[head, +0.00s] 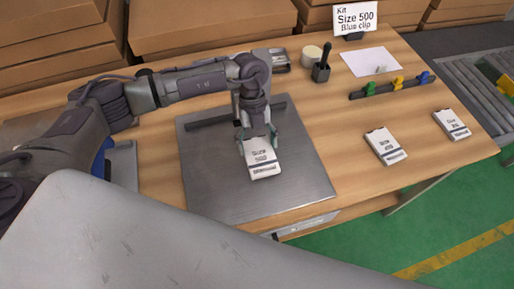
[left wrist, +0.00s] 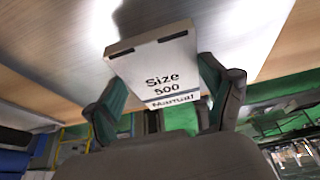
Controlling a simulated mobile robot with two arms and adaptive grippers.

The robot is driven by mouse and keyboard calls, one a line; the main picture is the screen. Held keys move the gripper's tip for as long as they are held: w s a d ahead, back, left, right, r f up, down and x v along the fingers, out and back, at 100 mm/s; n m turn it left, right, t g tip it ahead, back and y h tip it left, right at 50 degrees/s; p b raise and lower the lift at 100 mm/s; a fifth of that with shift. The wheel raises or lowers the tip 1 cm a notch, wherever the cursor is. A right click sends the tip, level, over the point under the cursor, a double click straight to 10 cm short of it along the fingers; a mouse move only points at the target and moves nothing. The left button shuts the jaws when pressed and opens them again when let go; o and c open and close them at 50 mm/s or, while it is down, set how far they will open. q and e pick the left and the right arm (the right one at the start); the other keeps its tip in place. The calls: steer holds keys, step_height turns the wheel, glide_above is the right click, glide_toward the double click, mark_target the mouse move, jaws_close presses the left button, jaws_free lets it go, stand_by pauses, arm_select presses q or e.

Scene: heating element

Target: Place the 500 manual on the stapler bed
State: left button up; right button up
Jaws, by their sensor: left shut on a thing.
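The 500 manual (head: 263,167) is a white booklet printed "Size 500 Manual". My left gripper (head: 259,146) is shut on it, one finger on each side. In the left wrist view the manual (left wrist: 158,72) sits between the green-padded fingers, its text facing the camera. The stapler bed, which I take to be the grey metal plate (head: 211,187), lies on the table under the manual. I cannot tell whether the manual touches the plate. My right gripper is in neither view.
Two other white manuals lie on the wooden table to the right, one nearer (head: 385,146) and one farther (head: 451,124). A dark rack with coloured clips (head: 392,86), a black cup (head: 321,72) and a "Size 500 Blue clip" sign (head: 355,17) stand behind. Cardboard boxes (head: 200,25) line the back.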

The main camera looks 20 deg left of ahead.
mark_target(256, 145)
arm_select(q)
step_height(256, 145, down, 3)
steer(key=shift+f+p, duration=0.2)
steer(key=shift+p, duration=0.2)
steer(key=shift+f, duration=0.3)
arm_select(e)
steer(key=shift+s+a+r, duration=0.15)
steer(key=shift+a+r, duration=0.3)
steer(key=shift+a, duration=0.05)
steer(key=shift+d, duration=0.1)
arm_select(q)
steer(key=shift+f, duration=0.15)
steer(key=o, duration=1)
steer(key=shift+o, duration=0.2)
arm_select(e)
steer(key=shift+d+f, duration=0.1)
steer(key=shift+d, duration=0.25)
